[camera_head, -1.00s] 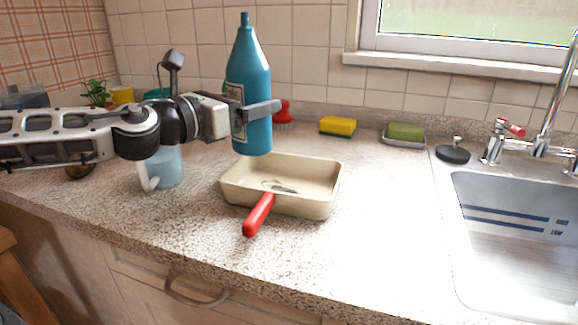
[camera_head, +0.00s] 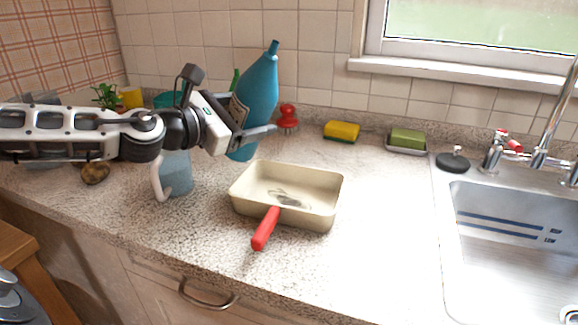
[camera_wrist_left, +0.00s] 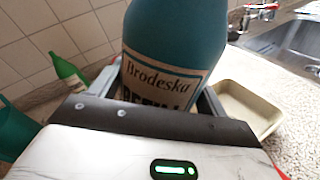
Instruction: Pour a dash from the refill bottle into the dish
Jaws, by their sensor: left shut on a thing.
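The teal refill bottle (camera_head: 257,92) is held in my left gripper (camera_head: 262,133), which is shut on its body. The bottle tilts to the right at the top, its nozzle up, behind and above the left end of the dish. In the left wrist view the bottle (camera_wrist_left: 175,35) shows its label between the fingers. The dish (camera_head: 333,203) is a cream rectangular pan on the counter, with a dark utensil with a red handle (camera_head: 266,229) resting over its front rim. The dish also shows in the left wrist view (camera_wrist_left: 245,105). My right gripper is not in view.
A translucent blue mug (camera_head: 178,173) stands below my left arm. The sink (camera_head: 510,235) is at right. Counter right of the dish is clear.

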